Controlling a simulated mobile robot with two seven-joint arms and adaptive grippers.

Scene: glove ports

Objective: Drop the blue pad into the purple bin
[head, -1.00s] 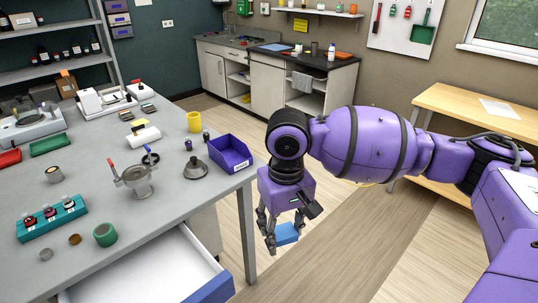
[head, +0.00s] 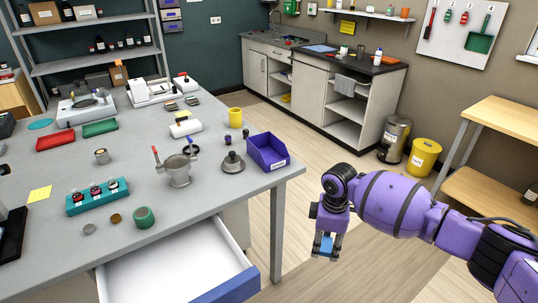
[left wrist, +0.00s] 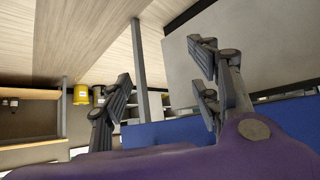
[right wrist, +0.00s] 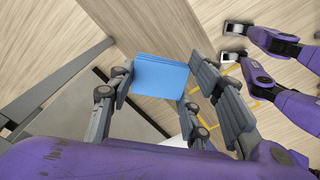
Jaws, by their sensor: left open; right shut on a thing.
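The blue pad (right wrist: 160,77) is between the fingers of my right gripper in the right wrist view. My right gripper (head: 326,246) is shut on it and hangs over the floor, to the right of the table. The pad also shows low between the fingers in the head view (head: 325,245). The purple bin (head: 268,152) stands on the table's right corner, open at the top; its inside looks empty. The right gripper is right of the bin and lower in the picture. My left gripper (left wrist: 165,95) is open and empty in the left wrist view; it is not in the head view.
The grey table (head: 235,195) has an open white drawer (head: 180,262) with a blue front. A dark funnel-like piece (head: 233,163) and a yellow mug (head: 235,117) stand near the bin. A wooden bench (head: 510,120) stands at the right.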

